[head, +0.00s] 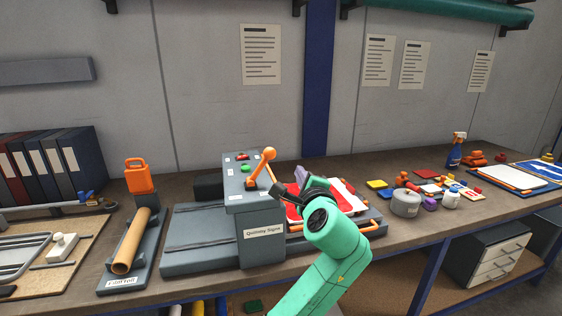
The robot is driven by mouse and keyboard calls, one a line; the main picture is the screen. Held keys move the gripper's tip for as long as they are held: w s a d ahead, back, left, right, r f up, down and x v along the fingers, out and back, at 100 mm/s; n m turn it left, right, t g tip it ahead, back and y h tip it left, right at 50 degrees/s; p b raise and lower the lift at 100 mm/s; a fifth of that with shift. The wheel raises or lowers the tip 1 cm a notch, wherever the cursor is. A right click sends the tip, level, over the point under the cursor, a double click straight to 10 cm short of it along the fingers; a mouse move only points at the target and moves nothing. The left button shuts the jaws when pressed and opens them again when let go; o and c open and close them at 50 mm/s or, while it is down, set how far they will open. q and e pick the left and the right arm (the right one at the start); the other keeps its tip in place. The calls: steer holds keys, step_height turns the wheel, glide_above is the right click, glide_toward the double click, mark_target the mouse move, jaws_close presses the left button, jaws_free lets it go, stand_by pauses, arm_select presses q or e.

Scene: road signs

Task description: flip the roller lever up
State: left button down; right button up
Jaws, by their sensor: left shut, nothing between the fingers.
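The roller lever (261,166) is an orange bar with a round knob at its top end. It stands raised on the grey roller machine (262,222), leaning slightly to the right. My left gripper (277,187) is shut and empty, just right of the lever's lower part. I cannot tell whether its dark fingertips touch the lever. My green left arm comes up from the bottom edge and hides part of the machine's right side. My right gripper is not in view.
A red and white sign (342,194) lies on the machine's right bed, partly behind my gripper. A cardboard-coloured roll (132,241) lies on a stand at left. Small pots and coloured blocks crowd the right.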

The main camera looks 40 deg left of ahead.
mark_target(261, 167)
arm_select(q)
steer(key=w+a+p, duration=0.3)
steer(key=a+p, duration=0.2)
steer(key=a, duration=0.4)
steer(key=shift+r, duration=0.35)
steer(key=shift+w, duration=0.15)
steer(key=shift+s+a+r+n, duration=0.1)
steer(key=shift+s+r+n, duration=0.15)
steer(key=shift+n, duration=0.05)
